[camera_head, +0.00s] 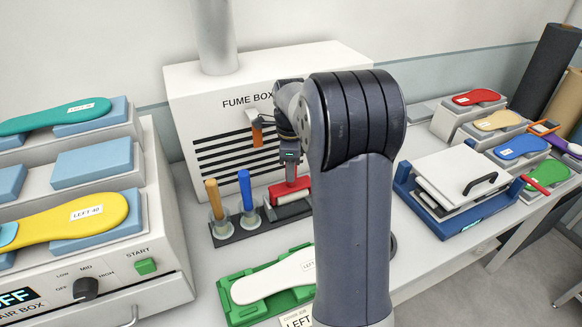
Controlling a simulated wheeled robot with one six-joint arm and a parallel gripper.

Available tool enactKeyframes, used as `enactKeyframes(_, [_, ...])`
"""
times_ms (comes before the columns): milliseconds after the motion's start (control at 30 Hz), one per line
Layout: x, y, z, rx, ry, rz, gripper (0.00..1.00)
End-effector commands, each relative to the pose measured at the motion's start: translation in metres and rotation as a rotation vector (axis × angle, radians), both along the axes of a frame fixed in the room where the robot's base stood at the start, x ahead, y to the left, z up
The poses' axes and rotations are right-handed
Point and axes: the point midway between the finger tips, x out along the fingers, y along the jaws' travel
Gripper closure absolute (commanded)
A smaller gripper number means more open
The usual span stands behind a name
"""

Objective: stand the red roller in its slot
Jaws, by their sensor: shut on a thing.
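My gripper (290,178) points down in front of the fume box, shut on a red piece, the red roller (298,187). The roller looks roughly level, with a grey part beneath it. It is at the right end of the dark rack (228,238). I cannot tell whether it touches the rack, and its slot is hidden. In the rack's left part stand an orange-handled roller (213,197) and a blue-handled roller (245,190), both upright. My arm hides the area right of the gripper.
The fume box (200,82) stands close behind. A green tray (238,312) with a white insole (268,284) lies in front. A heater box (165,265) stands left. On the right are a blue-framed press (455,226), a red stick (537,186) and several insoles on blocks.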

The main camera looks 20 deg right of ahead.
Motion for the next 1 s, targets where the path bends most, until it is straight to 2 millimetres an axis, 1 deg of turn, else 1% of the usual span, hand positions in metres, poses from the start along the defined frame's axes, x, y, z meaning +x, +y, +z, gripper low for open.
enactKeyframes(533, [0.0003,0.0000,0.0002,0.000,-0.001,0.000,1.00])
enactKeyframes(1000, [0.0003,-0.0001,-0.0085,-0.001,-0.002,0.000,1.00])
